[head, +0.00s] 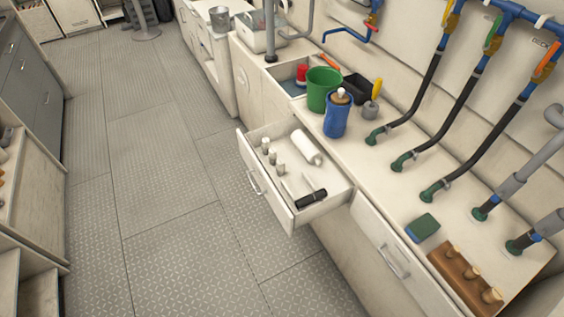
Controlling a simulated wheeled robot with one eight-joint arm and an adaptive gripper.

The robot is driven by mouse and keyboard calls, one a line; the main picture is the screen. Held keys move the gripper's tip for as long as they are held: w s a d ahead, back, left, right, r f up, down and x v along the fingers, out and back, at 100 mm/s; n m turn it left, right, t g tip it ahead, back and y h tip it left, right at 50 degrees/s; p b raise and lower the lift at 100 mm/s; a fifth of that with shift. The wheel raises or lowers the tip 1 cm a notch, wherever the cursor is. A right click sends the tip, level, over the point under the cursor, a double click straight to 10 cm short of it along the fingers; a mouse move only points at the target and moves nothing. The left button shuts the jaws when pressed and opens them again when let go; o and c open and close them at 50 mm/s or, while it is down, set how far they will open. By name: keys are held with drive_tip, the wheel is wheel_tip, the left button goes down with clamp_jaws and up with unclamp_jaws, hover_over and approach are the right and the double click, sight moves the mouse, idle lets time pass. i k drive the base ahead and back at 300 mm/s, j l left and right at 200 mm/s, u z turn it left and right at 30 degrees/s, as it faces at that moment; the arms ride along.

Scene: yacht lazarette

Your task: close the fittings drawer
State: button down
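The fittings drawer (319,207) is white and stands open, pulled out from the white counter over the floor. Its front carries a bar handle (254,182) on the left side. Inside lie a white roll (306,147), several small pale fittings (272,158) and a dark cylinder with a pale shaft (311,198). The contents sit below the drawer's rim as far as I can see. My gripper is not in view.
On the counter stand a green bucket (322,89), a blue container (337,116) and a black bin (358,88). A second drawer front with a handle (393,262) is shut at the right. Hoses (413,101) rise behind. The tread-plate floor (150,180) left of the drawer is clear.

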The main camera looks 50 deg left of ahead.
sight(301, 178)
drive_tip(key=u, duration=2.15)
drive_tip(key=i+j+u, duration=0.4)
drive_tip(key=i, duration=0.15)
